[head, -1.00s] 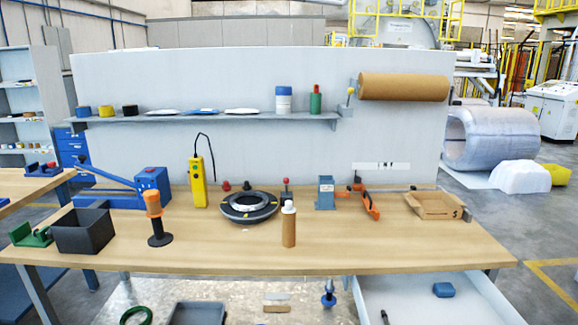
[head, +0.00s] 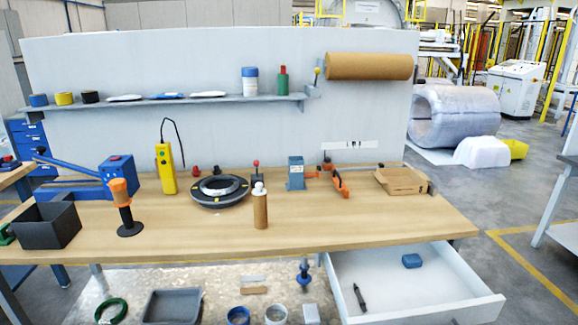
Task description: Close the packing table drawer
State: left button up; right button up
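The packing table (head: 330,221) has a wooden top and stands in front of me. Its white drawer (head: 395,286) hangs under the right end of the top and is pulled out toward me. A small blue item (head: 412,261) and a dark pen-shaped item (head: 360,297) lie in the drawer. Neither of my grippers is in the head view.
On the table stand a dark bin (head: 46,226), an orange-handled tool (head: 122,207), a black ring device (head: 220,190) and a cardboard tray (head: 401,181). A lower shelf holds a grey tray (head: 172,307) and rolls. Open floor (head: 500,215) lies to the right.

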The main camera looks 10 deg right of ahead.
aim_at(446, 290)
jog(key=z, duration=1.25)
